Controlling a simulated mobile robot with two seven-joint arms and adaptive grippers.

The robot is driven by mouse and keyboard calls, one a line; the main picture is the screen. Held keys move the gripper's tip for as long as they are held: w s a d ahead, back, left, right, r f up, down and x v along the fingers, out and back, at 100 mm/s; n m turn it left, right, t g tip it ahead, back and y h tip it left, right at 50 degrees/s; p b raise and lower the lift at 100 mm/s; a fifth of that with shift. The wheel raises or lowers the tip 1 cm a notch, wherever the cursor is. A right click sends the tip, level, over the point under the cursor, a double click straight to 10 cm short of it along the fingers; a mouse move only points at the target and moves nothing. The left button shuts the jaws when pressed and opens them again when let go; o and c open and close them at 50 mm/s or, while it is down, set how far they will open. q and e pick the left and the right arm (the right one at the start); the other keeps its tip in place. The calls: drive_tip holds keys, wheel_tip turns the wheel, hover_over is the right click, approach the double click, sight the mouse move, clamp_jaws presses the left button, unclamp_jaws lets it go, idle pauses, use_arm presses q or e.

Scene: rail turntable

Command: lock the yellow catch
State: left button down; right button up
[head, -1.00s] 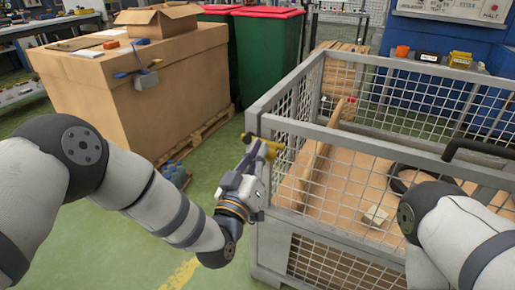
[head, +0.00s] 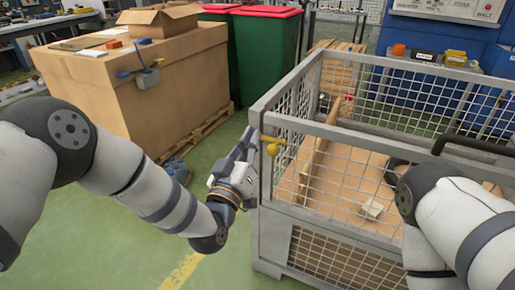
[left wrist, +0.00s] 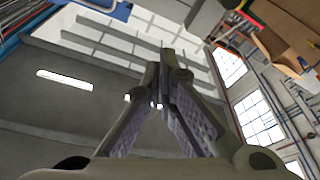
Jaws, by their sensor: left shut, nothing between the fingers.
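The yellow catch (head: 273,146) sits at the near left corner post of the wire mesh crate (head: 262,225), just below the top rail. Its rounded knob and short arm show to the right of the post. My left gripper (head: 247,141) is shut and empty, its fingers pointing up just left of the post and the catch. I cannot tell whether a finger touches the catch.
The crate holds a wooden board (head: 315,155), a small pale block (head: 372,208) and a dark object partly hidden by my right arm. A large cardboard box (head: 190,85) on a pallet stands at the left.

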use_arm(q)
drive_tip(key=f+v, duration=0.1)
drive_tip(key=v, duration=0.8)
drive_tip(key=shift+w, duration=0.1)
